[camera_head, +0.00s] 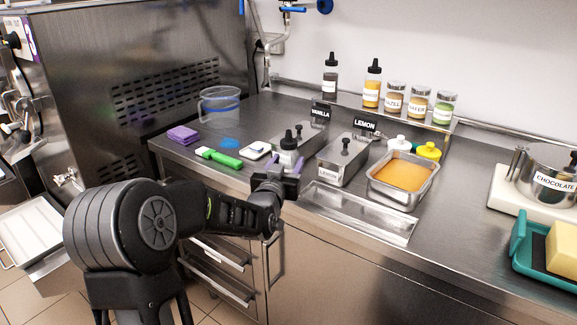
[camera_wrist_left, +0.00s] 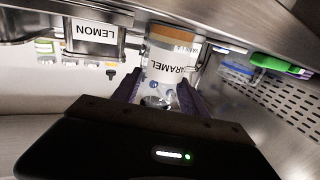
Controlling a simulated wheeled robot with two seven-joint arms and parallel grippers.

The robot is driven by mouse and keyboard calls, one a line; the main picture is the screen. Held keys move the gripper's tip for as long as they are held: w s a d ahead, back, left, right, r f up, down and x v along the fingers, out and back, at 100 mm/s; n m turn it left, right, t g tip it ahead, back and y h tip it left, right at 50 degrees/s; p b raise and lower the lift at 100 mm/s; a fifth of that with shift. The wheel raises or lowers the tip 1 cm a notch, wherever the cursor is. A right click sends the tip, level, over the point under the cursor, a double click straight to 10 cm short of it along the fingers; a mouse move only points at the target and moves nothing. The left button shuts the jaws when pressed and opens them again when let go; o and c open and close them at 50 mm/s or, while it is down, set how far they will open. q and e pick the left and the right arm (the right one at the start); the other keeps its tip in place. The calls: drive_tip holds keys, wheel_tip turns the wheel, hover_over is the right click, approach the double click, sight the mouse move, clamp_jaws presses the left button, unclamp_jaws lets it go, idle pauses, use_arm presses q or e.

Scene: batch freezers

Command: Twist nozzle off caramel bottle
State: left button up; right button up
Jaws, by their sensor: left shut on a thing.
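The caramel bottle (camera_head: 288,156) stands near the counter's front edge in the head view, with a pale label and a black nozzle (camera_head: 289,137) on its top. My left gripper (camera_head: 286,165) reaches in from the front, with its purple fingers on both sides of the bottle. In the wrist view, which is upside down, the bottle's CARAMEL label (camera_wrist_left: 168,72) shows between the fingers of the left gripper (camera_wrist_left: 158,92). The left gripper is shut on the bottle. My right gripper is not in view.
The lemon container (camera_head: 338,173), a metal tray (camera_head: 360,215) and a pan of orange mix (camera_head: 405,190) stand to the right. Bottles and jars line the back shelf.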

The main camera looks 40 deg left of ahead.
sight(287, 144)
use_arm(q)
drive_tip(key=shift+r, duration=0.15)
wheel_tip(287, 144, up, 10)
drive_tip(key=shift+f, duration=0.1)
idle(0.3)
idle(0.4)
drive_tip(key=o, duration=0.8)
clamp_jaws()
drive_tip(key=shift+f, duration=0.1)
